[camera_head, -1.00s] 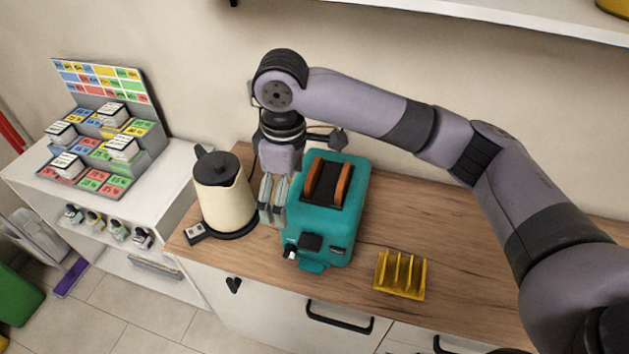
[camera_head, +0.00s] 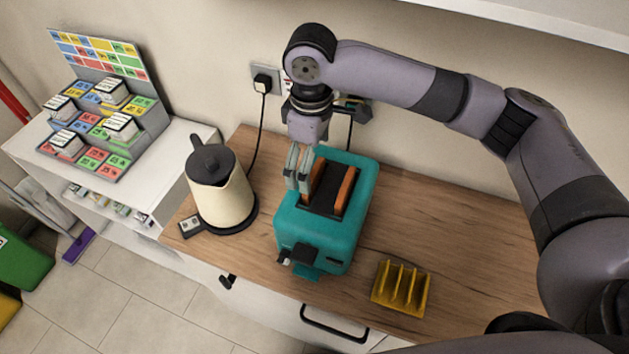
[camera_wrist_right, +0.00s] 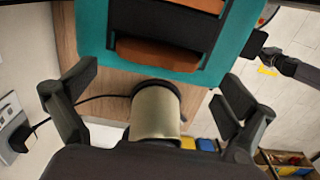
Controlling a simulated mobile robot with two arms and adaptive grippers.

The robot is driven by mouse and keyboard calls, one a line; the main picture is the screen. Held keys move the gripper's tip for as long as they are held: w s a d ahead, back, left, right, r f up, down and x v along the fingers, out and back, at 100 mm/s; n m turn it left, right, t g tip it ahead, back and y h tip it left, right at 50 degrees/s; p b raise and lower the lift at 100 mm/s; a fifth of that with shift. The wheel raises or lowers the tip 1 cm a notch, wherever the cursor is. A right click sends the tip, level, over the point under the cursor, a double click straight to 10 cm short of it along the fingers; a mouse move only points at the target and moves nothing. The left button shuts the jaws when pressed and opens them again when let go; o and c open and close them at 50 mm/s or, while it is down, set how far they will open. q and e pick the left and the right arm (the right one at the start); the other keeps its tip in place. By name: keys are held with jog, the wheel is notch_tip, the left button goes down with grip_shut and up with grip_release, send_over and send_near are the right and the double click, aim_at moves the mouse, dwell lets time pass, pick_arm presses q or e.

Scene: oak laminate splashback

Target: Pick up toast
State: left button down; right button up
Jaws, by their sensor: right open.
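Two brown slices of toast stand upright in the dark slots of a teal toaster (camera_head: 300,228). The right slice (camera_head: 347,188) shows clearly in the head view; the left slice (camera_head: 320,180) is partly hidden by my fingers. In the wrist view the nearer slice (camera_wrist_right: 155,54) and the other slice (camera_wrist_right: 205,4) lie at the top, in the toaster (camera_wrist_right: 92,30). My right gripper (camera_head: 298,172) points down over the toaster's left edge, beside the left slice. In the wrist view it (camera_wrist_right: 155,97) is open and empty, fingers spread wide. My left gripper is out of view.
A cream kettle (camera_head: 225,203) stands on its base just left of the toaster. A yellow toast rack (camera_head: 401,288) sits at the front right of the wooden counter (camera_head: 450,230). A wall socket (camera_head: 265,80) with a cable is behind.

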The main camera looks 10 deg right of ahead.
aim_at(315, 171)
jog(key=f, duration=0.1)
jog(key=f+p, duration=0.1)
jog(key=f, duration=0.1)
jog(key=shift+d+f, duration=0.3)
jog(key=shift+d, duration=0.05)
jog(key=shift+f, duration=0.25)
jog(key=shift+a, duration=0.1)
jog(key=shift+c, duration=0.5)
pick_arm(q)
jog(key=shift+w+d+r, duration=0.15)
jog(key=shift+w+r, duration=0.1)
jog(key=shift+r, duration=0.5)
pick_arm(e)
jog(key=c, duration=0.9)
jog(key=shift+r, duration=0.1)
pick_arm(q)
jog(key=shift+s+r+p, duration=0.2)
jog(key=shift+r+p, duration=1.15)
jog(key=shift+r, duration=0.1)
pick_arm(e)
jog(key=shift+r, duration=1.25)
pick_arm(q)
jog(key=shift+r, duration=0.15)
pick_arm(e)
jog(key=shift+r, duration=0.1)
